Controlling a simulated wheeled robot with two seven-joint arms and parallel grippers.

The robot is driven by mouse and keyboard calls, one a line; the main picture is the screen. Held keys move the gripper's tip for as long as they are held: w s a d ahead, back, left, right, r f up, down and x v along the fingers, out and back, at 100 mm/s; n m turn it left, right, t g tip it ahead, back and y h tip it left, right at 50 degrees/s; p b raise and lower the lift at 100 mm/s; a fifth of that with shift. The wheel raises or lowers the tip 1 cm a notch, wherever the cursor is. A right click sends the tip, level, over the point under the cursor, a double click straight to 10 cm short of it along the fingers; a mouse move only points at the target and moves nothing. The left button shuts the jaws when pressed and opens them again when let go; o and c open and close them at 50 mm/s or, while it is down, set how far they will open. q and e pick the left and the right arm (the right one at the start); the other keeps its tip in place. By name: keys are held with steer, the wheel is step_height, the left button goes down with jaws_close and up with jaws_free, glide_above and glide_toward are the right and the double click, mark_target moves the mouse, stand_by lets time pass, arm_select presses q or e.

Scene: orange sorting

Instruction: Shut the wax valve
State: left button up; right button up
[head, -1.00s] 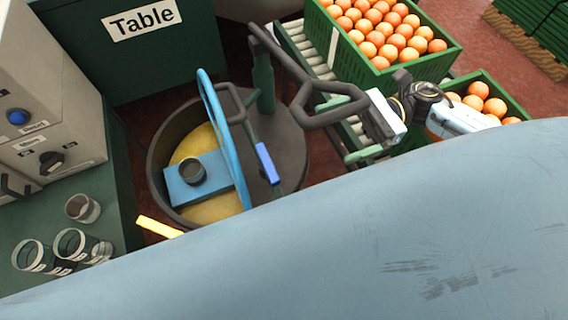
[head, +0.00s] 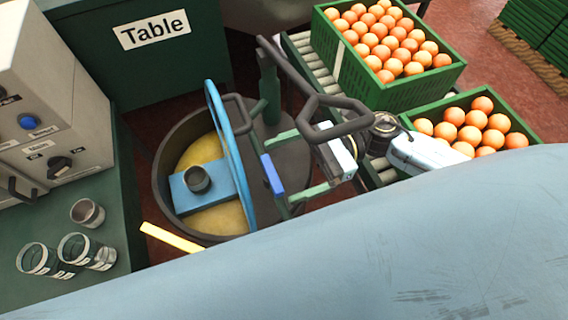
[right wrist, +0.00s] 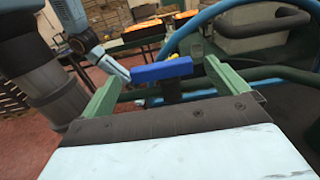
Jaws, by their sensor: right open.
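The wax valve's blue handle (head: 272,174) stands beside the dark pot (head: 160,190), right of the pot's blue hoop. My right gripper (head: 280,172) comes in from the right with its two green fingers open, one on each side of the blue handle. In the right wrist view the blue handle (right wrist: 161,71) lies crosswise between the fingertips, with gaps visible at both sides. No grip on it shows. An arm end that looks like my left gripper (right wrist: 116,68) shows small at the left there; its jaw state is unclear.
A blue hoop (head: 224,135) and dark looped bars (head: 335,116) rise close to the gripper. Yellow wax (head: 207,150) fills the pot. Jars (head: 78,250) stand on the bench at left. Green crates of oranges (head: 340,80) stand on rollers at right.

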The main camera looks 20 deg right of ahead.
steer(key=shift+a, duration=0.75)
steer(key=c, duration=1)
